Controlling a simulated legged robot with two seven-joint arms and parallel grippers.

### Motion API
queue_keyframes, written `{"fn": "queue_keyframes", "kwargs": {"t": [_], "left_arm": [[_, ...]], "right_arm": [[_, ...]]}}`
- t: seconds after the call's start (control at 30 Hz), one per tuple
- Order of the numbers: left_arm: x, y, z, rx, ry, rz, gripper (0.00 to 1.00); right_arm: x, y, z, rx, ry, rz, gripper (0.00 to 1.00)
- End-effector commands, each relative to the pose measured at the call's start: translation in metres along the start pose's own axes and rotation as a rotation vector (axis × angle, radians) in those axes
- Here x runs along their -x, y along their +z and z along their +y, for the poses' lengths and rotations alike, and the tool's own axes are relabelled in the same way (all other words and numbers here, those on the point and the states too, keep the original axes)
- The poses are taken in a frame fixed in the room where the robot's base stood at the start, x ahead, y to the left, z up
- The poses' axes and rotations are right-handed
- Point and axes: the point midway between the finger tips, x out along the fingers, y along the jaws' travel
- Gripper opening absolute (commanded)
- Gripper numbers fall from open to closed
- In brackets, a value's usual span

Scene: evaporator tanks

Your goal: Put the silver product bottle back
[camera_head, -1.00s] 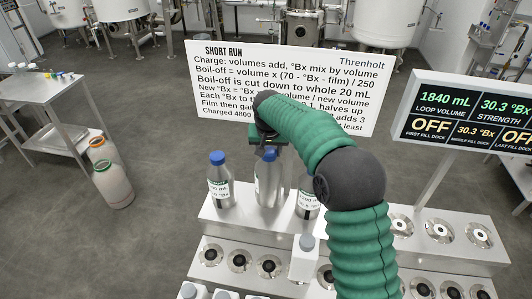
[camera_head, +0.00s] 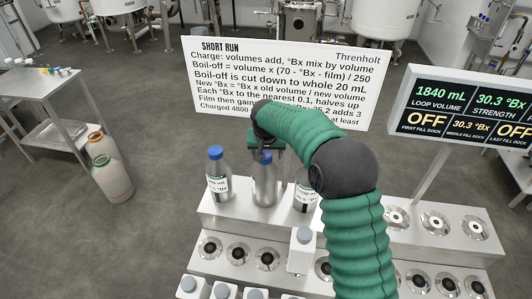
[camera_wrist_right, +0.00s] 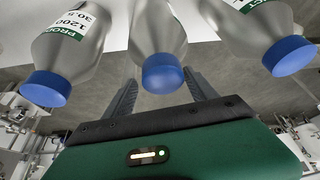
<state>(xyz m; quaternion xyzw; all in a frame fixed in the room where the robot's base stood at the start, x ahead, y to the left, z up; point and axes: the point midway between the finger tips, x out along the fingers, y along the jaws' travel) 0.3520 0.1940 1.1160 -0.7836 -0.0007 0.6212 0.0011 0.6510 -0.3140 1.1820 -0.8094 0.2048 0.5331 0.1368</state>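Three silver bottles stand in a row on the upper step of the rack: a left one (camera_head: 219,188) with a blue cap, a middle one (camera_head: 264,192) with a blue cap, and a right one (camera_head: 304,197) partly behind my arm. My right gripper (camera_head: 264,150) is at the top of the middle bottle. In the right wrist view its fingers (camera_wrist_right: 160,80) are apart, one on each side of the middle blue cap (camera_wrist_right: 162,75), with gaps visible. That view shows a label reading "PRODUCT 1200" on one outer bottle (camera_wrist_right: 75,35). My left gripper is out of view.
A sign board (camera_head: 230,90) stands behind. A display (camera_head: 465,115) is at right, a side table (camera_head: 45,95) at left.

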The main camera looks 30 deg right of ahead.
Motion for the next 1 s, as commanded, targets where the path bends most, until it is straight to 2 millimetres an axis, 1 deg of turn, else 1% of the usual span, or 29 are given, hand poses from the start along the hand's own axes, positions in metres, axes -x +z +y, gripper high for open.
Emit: {"fn": "queue_keyframes", "kwargs": {"t": [0.17,0.23,0.27,0.37,0.6,0.7,0.83,1.0], "left_arm": [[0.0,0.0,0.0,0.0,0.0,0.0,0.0],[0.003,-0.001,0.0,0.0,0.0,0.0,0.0],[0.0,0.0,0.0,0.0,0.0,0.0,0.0],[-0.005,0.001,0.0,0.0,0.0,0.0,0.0],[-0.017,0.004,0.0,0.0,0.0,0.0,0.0],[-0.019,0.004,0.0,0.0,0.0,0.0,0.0],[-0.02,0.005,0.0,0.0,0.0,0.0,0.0],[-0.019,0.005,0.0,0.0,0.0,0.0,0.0]], "right_arm": [[0.0,0.0,-0.001,0.0,0.0,0.0,0.66],[0.004,-0.002,-0.001,0.0,0.0,0.001,0.66],[0.005,-0.001,-0.001,0.0,-0.001,0.002,0.66],[0.02,-0.001,-0.001,-0.001,-0.002,0.004,0.66],[0.083,-0.002,-0.001,-0.001,-0.002,0.006,0.66],[0.103,-0.001,-0.001,0.0,-0.001,0.004,0.66],[0.118,-0.002,-0.001,0.0,-0.001,0.001,0.66],[0.121,0.0,-0.001,0.004,0.0,-0.003,0.66]]}}
